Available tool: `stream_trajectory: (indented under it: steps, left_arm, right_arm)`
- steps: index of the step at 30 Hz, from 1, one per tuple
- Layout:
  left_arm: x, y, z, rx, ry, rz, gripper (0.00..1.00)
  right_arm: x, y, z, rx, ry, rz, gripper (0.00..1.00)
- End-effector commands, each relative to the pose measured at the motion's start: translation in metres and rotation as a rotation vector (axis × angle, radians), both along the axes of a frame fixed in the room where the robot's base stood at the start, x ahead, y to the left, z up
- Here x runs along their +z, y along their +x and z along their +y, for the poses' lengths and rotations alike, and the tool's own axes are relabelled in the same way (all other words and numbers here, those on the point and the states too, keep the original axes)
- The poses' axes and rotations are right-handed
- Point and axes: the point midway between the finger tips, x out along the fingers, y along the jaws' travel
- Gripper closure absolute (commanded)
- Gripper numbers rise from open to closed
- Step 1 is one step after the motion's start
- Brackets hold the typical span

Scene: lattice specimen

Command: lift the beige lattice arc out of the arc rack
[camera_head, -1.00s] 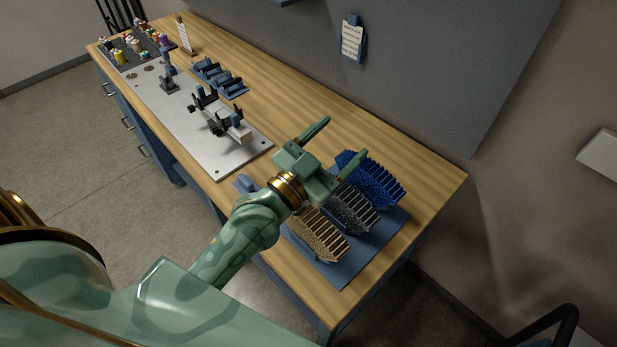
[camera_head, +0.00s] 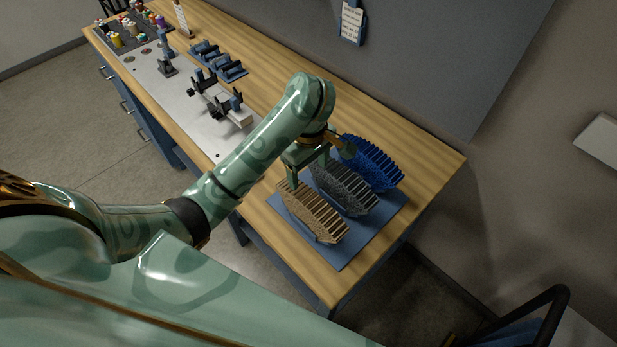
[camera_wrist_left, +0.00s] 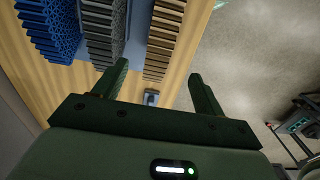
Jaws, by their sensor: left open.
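The beige lattice arc (camera_head: 312,213) stands at the near side of the blue arc rack (camera_head: 341,259), with the grey lattice arc (camera_head: 345,188) beside it and the blue lattice arc (camera_head: 374,163) farthest back. My left gripper (camera_head: 318,166) points down, open, near the left ends of the beige and grey arcs. In the left wrist view, the open fingers (camera_wrist_left: 159,72) are apart with nothing between their tips, and the beige arc (camera_wrist_left: 174,38) lies ahead, between their directions. The grey arc (camera_wrist_left: 103,32) lies ahead of the left finger. My right gripper is not in view.
A metal plate (camera_head: 190,118) with a clamp-like fixture (camera_head: 228,106) lies left of my arm. Blue holders (camera_head: 217,62) and a tray of coloured-topped containers (camera_head: 127,30) stand farther back. The wooden bench (camera_head: 415,165) is bare right of the rack.

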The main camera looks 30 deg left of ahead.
Motion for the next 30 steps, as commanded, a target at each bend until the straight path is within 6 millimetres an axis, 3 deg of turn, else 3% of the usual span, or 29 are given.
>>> stream_trajectory:
  steps: [18,24,30]
  left_arm:
    - [-0.132,-0.002,-0.001,0.000,-0.004,0.007,0.29]
    - [-0.155,-0.001,-0.001,0.000,-0.003,0.004,0.29]
    - [-0.161,-0.001,-0.001,0.000,-0.002,0.003,0.29]
  right_arm:
    - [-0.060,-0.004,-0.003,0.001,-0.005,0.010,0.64]
    - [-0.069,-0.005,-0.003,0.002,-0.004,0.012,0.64]
    - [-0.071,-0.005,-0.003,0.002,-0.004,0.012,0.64]
